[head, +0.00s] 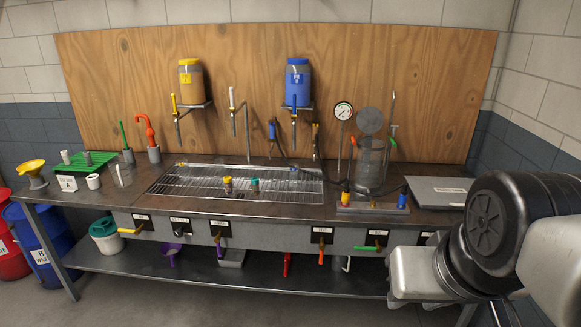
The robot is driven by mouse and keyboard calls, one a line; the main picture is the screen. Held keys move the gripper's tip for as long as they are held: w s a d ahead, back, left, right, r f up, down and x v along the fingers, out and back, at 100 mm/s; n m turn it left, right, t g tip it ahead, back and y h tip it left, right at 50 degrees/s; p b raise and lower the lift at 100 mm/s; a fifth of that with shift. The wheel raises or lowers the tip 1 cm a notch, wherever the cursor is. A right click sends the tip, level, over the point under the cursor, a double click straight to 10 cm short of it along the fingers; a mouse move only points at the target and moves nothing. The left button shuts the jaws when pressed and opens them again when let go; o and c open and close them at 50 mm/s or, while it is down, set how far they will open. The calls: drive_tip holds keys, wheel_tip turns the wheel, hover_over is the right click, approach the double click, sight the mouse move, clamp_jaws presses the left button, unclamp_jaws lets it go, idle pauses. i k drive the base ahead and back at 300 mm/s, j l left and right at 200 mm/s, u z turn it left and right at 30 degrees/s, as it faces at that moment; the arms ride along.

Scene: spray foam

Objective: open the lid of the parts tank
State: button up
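A flat grey lid (440,191) with a small white label lies closed at the right end of the bench top. It looks like the parts tank's lid, but the label is too small to read. My arm covers its right side and the area below it. My arm fills the lower right of the head view, in front of the bench. My gripper itself does not show in this view.
The workbench (90,205) carries a wire rack (185,183) at its middle. A clear cylinder (371,160) with a raised round cover and a gauge (343,111) stands left of the lid. Several coloured handles line the bench front.

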sight(433, 191)
drive_tip(key=z, duration=0.8)
drive_tip(key=i+l+u, duration=0.25)
drive_tip(key=i, duration=0.45)
drive_tip(key=i+l+u, duration=0.25)
drive_tip(key=i+l, duration=0.25)
drive_tip(key=i, duration=0.2)
drive_tip(key=i+l+u, duration=0.25)
drive_tip(key=i+l, duration=0.3)
drive_tip(key=i, duration=0.1)
